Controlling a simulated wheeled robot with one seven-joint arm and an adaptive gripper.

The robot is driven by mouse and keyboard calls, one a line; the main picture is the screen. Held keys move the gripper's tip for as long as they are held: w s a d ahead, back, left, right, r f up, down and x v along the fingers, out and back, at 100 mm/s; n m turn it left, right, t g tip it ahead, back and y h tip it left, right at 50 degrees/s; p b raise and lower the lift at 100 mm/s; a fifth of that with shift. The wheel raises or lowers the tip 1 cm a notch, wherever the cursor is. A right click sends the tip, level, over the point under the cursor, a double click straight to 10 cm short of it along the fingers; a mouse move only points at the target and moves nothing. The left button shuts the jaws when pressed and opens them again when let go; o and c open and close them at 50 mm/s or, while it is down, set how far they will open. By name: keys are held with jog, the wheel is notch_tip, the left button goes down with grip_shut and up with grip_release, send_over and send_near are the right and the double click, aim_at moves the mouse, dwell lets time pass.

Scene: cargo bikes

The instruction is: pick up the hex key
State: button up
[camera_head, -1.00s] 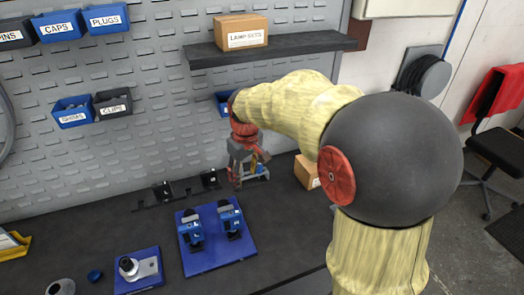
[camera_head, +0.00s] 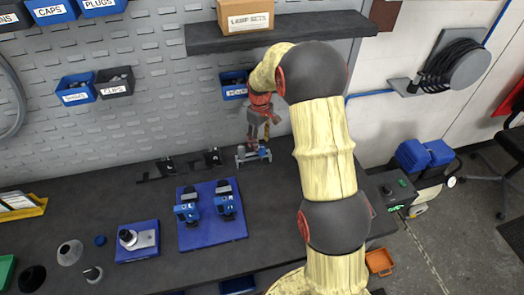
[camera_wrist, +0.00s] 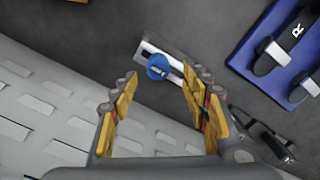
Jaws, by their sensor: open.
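I cannot make out a hex key for certain in either view. My gripper (camera_head: 260,136) points down above the back of the dark workbench, over a small metal fixture (camera_head: 243,159) with blue round parts. In the wrist view my gripper (camera_wrist: 162,88) is open, with its yellow fingers spread and nothing held between them. The metal fixture shows there as a silver bar (camera_wrist: 149,50) with a blue round knob (camera_wrist: 158,66), lying beyond and between the fingertips. A thin key on or near the fixture is too small to tell, and the fingers hide part of that area.
A blue board (camera_head: 212,240) with two blue clamps stands left of the gripper. Small black brackets (camera_head: 212,157) stand near the wall. A shelf (camera_head: 300,30) with a carton (camera_head: 246,15) overhangs the bench, and a blue bin (camera_head: 234,92) hangs close behind the gripper.

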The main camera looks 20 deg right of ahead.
aim_at(262, 147)
jog(key=f, duration=0.4)
jog(key=shift+s+d+f+b, duration=0.1)
jog(key=shift+d+f+b, duration=0.15)
jog(key=shift+f+b, duration=0.15)
jog(key=shift+r, duration=0.1)
jog(key=shift+c, duration=0.8)
grip_shut()
